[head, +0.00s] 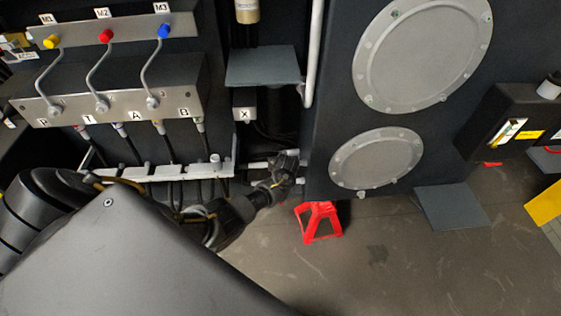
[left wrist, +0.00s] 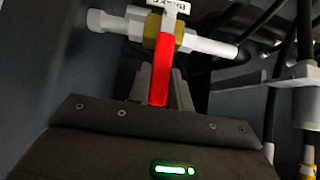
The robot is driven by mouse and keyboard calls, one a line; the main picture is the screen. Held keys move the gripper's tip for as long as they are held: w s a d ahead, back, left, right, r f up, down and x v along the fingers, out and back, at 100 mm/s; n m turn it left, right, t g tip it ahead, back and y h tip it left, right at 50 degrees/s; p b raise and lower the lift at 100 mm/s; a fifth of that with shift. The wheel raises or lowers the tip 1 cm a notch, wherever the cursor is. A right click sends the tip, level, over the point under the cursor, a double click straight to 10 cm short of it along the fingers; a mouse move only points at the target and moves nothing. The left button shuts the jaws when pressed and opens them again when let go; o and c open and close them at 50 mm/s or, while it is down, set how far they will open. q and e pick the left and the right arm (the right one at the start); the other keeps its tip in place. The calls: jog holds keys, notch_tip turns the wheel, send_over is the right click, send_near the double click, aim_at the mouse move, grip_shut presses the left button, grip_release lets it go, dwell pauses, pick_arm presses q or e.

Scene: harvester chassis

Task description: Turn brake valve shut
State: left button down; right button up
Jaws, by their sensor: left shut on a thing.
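The brake valve shows in the left wrist view, with a brass-coloured body (left wrist: 181,38) on a pale horizontal pipe (left wrist: 212,46). Its red lever handle (left wrist: 162,62) points from the body towards my gripper, roughly across the pipe. My left gripper (left wrist: 160,92) is shut on the red handle, one grey finger on each side. In the head view my left gripper (head: 285,170) is at the lower edge of the chassis, and the valve cannot be made out there. My right gripper is in neither view.
A manifold panel (head: 120,88) with hoses is at upper left, above a pale rail (head: 180,172). A dark panel with round covers (head: 378,158) is right of my gripper. A red stand (head: 319,222) is on the floor. Black hoses (left wrist: 304,35) run close on the right.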

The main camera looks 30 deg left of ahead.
pick_arm(q)
jog(key=c, duration=1.3)
grip_release()
jog(key=shift+w+f, duration=0.1)
jog(key=shift+o, duration=0.2)
jog(key=p+v, duration=0.2)
jog(key=v, duration=0.9)
